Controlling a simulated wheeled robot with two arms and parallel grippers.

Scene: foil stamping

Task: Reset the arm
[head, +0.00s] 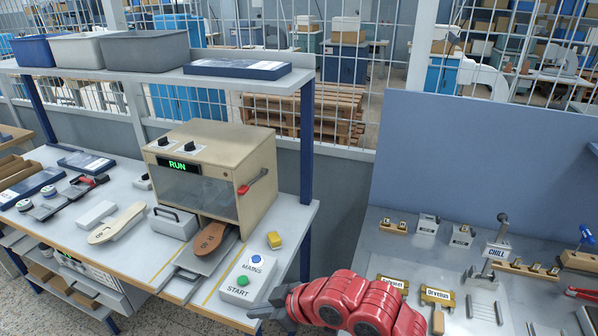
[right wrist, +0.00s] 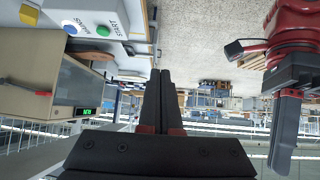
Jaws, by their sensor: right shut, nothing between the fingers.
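My red right arm comes in at the bottom middle of the head view. Its dark right gripper (head: 262,311) points left, in front of the control box (head: 243,285) with the green START button and blue MAINS button. In the right wrist view its two fingers (right wrist: 160,98) are together with nothing between them. A red arm part with a dark gripper (right wrist: 286,130), which looks like my left one, shows at the right of that view. Whether its fingers are apart is unclear. My left gripper is outside the head view.
A beige stamping machine (head: 249,162) reads RUN; a brown sole-shaped piece (head: 208,240) lies at its front opening. A tan one (head: 117,222) lies left on the bench. A yellow block (head: 274,240) sits behind the control box. A second bench with tools and plates (head: 440,255) stands right.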

